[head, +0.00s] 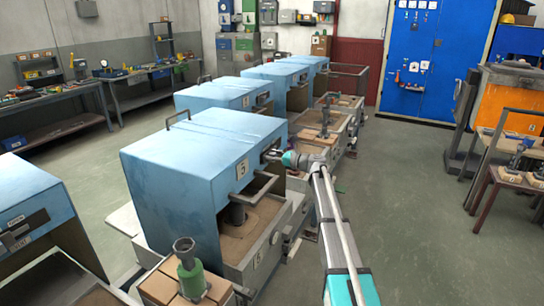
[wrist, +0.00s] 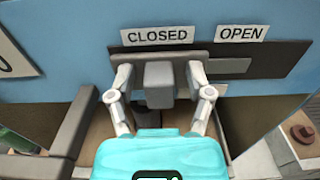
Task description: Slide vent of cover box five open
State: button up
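Cover box five (head: 205,165) is a light blue box marked 5, over a sand bed in the head view. Its blue face (wrist: 75,50) fills the upper wrist view. The vent's grey slide plate (wrist: 200,62) sits under the CLOSED label (wrist: 157,36); the OPEN label (wrist: 241,34) is to its right. A grey block-shaped knob (wrist: 159,85) stands out from the plate. My gripper (wrist: 160,78) is open, one finger on each side of the knob, with a visible gap on both sides. In the head view my gripper (head: 274,156) is at the box's right face, its fingertips hard to make out.
A dark rail (wrist: 262,62) runs right of the slide plate, under the OPEN label. A bar handle (head: 264,187) juts out below my gripper. More blue boxes (head: 215,92) stand behind and at the left edge. The floor (head: 405,220) to the right is clear.

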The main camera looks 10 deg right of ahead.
aim_at(273, 146)
grip_shut()
jog(key=shift+w+d, duration=0.1)
jog(key=w+d, duration=0.1)
jog(key=w, duration=0.1)
jog(key=w+d, duration=0.1)
jog(key=w, duration=0.1)
jog(key=w+d, duration=0.2)
jog(key=shift+d, duration=0.1)
jog(key=shift+o, duration=0.8)
grip_release()
jog(key=shift+d, duration=0.1)
jog(key=shift+s, duration=0.15)
